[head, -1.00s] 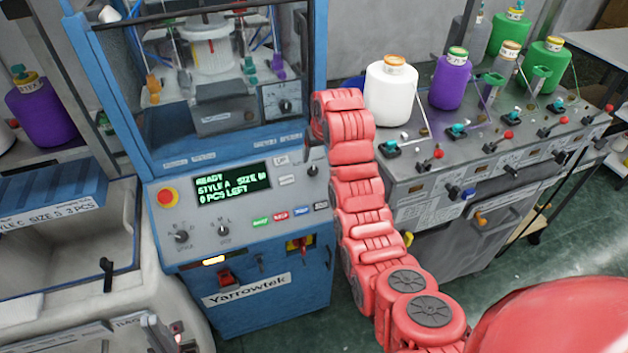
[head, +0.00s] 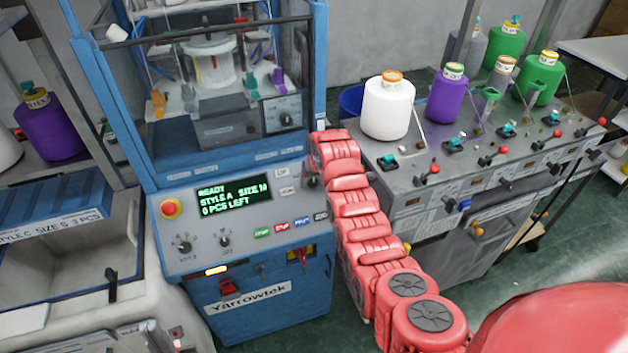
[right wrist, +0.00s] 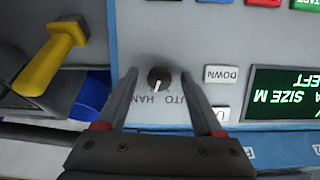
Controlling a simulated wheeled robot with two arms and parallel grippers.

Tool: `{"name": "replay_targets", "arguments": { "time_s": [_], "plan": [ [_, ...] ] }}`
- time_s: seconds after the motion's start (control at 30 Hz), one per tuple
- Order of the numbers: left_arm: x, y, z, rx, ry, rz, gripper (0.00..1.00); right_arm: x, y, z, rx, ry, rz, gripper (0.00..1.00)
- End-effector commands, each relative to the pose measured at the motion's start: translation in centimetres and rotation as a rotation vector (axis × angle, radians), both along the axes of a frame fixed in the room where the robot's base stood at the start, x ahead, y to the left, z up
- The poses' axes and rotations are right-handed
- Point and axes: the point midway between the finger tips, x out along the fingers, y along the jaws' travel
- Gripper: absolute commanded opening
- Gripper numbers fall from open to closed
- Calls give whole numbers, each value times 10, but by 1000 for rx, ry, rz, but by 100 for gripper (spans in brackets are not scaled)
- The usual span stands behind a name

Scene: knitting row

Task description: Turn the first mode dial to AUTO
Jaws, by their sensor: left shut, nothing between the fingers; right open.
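The mode dial (right wrist: 158,79) is a small dark round knob with a white pointer. The right wrist view shows it upside down, with AUTO and HAND labels beneath it. Its pointer aims down in that picture, roughly between the labels or a little toward HAND. In the head view the dial (head: 312,181) sits at the right side of the blue machine's panel (head: 185,262), beside my red arm. My right gripper (right wrist: 158,75) is open, its fingers on either side of the dial with gaps visible. In the head view its fingers are hidden. I cannot make out my left gripper.
The panel has a green-lit display (head: 233,195), a red stop button (head: 171,208) and two other dials (head: 183,245) (head: 224,241). A second machine (head: 440,190) with yarn cones stands at the right.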

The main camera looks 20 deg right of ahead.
Motion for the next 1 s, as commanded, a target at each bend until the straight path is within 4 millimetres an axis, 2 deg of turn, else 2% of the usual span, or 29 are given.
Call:
{"name": "replay_targets", "arguments": {
  "time_s": [0.07,0.4,0.47,0.77,1.0],
  "plan": [
    [0,0,0,0,0,0,0,0,0,0,0,0,0,68],
    [0,0,0,0,0,0,0,0,0,0,0,1,0,9],
    [0,0,0,0,0,0,0,0,0,0,0,1,0,0],
    [0,0,-5,0,0,0,0,0,0,-2,-9,1,12,0],
    [0,0,-27,0,0,0,0,1,1,-5,-73,-6,92,0]
  ]
}}
